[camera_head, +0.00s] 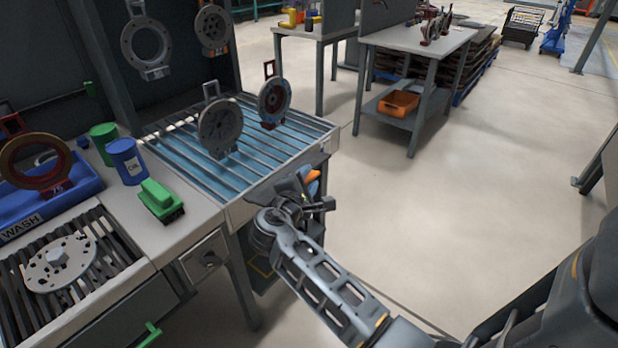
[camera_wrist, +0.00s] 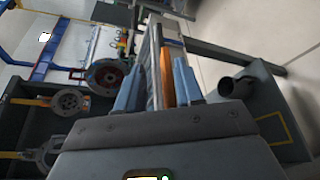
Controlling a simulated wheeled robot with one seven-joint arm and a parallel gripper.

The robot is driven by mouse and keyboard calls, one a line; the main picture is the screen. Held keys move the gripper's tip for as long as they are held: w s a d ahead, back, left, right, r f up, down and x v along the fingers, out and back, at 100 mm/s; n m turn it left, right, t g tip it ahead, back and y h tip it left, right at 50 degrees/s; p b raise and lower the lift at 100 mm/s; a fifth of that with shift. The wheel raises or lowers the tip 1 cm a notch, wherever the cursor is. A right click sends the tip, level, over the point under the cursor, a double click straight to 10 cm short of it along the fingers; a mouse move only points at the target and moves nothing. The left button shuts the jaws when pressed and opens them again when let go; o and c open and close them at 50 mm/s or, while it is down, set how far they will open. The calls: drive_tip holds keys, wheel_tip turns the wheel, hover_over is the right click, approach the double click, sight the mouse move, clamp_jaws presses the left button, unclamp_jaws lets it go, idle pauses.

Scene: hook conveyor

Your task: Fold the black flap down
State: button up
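My gripper (camera_head: 300,186) is at the front right corner of the slatted conveyor table (camera_head: 235,212). In the wrist view its two blue-grey fingers (camera_wrist: 157,88) stand apart. A metal rail edge (camera_wrist: 154,62) and an orange strip (camera_wrist: 167,75) show in the gap between them. I cannot tell whether either finger touches them. My gripper partly hides that corner.
A green brush (camera_head: 160,200) and a blue can (camera_head: 126,161) stand left. A black cylinder (camera_wrist: 236,86) juts out near the fingers.

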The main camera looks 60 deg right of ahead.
drive_tip(key=v, duration=0.6)
drive_tip(key=shift+a, duration=0.1)
drive_tip(key=shift+c, duration=0.2)
